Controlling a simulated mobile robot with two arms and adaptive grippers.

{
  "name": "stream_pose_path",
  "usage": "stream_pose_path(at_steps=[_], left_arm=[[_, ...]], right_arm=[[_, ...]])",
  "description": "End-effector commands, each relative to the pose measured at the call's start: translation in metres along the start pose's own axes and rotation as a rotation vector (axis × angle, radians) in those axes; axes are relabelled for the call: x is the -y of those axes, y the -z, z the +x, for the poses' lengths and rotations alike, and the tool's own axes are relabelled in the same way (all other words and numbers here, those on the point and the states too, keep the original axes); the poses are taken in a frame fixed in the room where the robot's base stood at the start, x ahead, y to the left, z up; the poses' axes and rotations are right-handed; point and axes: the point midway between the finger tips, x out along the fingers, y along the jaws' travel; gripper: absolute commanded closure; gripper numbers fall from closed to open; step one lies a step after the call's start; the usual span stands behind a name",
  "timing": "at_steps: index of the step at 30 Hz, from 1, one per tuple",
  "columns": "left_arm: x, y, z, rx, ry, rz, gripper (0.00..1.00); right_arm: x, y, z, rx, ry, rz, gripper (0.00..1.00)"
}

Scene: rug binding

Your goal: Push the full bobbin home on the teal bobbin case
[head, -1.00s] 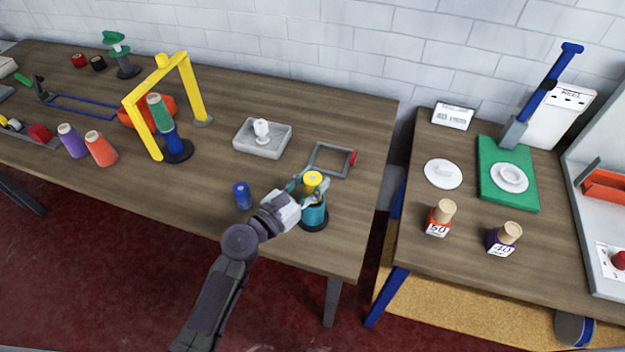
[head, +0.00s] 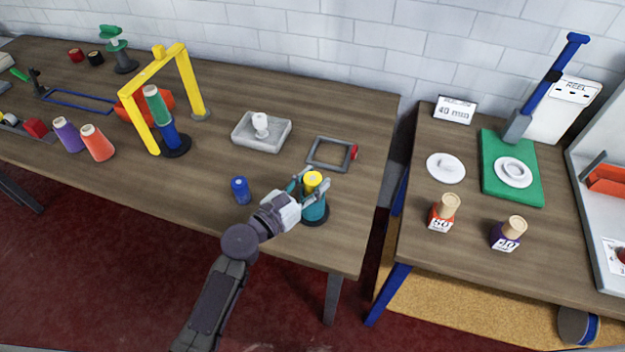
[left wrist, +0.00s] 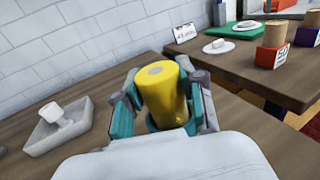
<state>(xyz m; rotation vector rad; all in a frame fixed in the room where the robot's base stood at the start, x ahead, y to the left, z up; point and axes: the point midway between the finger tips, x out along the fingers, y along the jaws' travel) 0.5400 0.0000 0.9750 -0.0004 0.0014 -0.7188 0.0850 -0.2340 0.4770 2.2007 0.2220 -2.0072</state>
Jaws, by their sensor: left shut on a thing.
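The full bobbin (head: 314,180) is yellow with a grey centre on top. It stands upright in the top of the teal bobbin case (head: 314,208), which sits on a dark round base near the front right of the large table. My left gripper (head: 311,186) is shut on the yellow bobbin, with a finger on each side. In the left wrist view the bobbin (left wrist: 163,95) rises between the fingers, and the teal rim (left wrist: 188,127) shows around its lower end. How deep the bobbin sits is hidden by the gripper. My right gripper is not in view.
A blue spool (head: 241,190) stands just left of the gripper. A grey tray (head: 262,132) with a white piece and a grey frame (head: 331,154) with a red knob lie behind. A yellow arch (head: 158,95) stands farther left. A gap separates the right-hand table (head: 440,265).

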Motion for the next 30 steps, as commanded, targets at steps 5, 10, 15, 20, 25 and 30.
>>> stream_pose_path(at_steps=[5, 10, 15, 20, 25, 30], left_arm=[[0.0, 0.006, 0.0, 0.0, 0.0, -0.001, 0.95], [0.0, 0.01, 0.0, 0.0, 0.0, -0.001, 0.95], [0.0, 0.014, 0.0, 0.0, 0.0, -0.001, 0.95], [0.0, 0.015, 0.0, 0.001, 0.0, 0.0, 0.54], [0.0, 0.015, 0.0, 0.0, 0.0, 0.0, 0.31], [0.0, 0.015, 0.0, 0.0, 0.0, 0.0, 0.31]], right_arm=[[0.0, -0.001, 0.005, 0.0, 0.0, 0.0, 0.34], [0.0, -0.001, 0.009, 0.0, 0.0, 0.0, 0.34], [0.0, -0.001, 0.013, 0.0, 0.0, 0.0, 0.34], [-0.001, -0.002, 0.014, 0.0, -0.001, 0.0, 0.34], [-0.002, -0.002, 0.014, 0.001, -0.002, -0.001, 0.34], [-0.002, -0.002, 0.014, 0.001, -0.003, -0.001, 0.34]])
